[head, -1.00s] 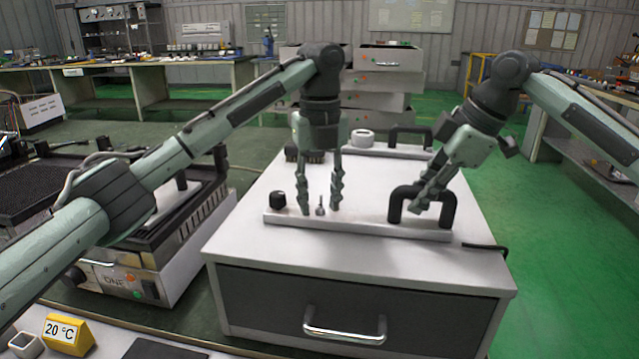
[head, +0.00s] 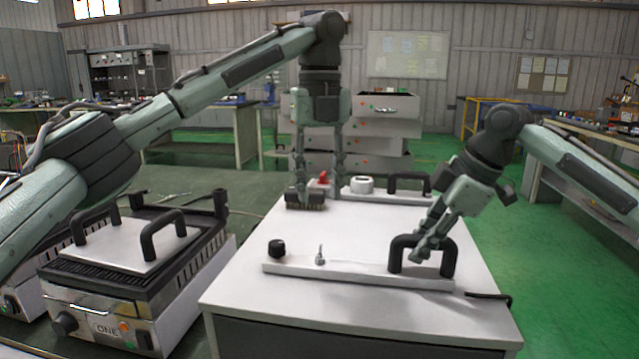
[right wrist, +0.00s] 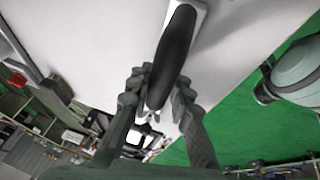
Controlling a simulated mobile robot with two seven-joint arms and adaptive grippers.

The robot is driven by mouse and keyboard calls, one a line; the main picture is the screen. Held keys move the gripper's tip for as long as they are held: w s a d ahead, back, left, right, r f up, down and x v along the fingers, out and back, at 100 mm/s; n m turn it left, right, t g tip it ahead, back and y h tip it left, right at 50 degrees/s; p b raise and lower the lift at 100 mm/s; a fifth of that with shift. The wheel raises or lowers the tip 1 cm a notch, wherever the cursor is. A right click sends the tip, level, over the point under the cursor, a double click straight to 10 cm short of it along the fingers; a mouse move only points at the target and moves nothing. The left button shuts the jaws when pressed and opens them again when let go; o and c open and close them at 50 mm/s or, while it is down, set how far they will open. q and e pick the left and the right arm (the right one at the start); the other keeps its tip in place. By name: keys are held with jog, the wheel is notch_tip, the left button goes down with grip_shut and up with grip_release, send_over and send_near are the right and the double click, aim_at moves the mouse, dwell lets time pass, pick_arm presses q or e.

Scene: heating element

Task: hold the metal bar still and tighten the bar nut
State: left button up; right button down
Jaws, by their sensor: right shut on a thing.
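The pale metal bar (head: 360,276) lies flat along the white cabinet top, with a black arched handle (head: 449,262) at its right end. My right gripper (head: 420,256) is shut on that handle. In the right wrist view its fingers (right wrist: 158,100) sit on both sides of the black handle (right wrist: 175,50). A small silver upright piece (head: 320,257) stands on the bar's left part, and a black knob (head: 277,248) is at its left end. I cannot tell which is the bar nut. My left gripper (head: 320,194) is open above and behind the silver piece, its fingers apart.
A dark block (head: 306,206), a red knob (head: 324,177), a white ring (head: 361,185) and another black handle (head: 410,180) are at the back of the cabinet top. A grill (head: 120,300) stands to the left. The cabinet's middle is clear.

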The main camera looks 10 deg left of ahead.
jog(key=shift+r, duration=0.1)
jog(key=c, duration=1.3)
grip_release()
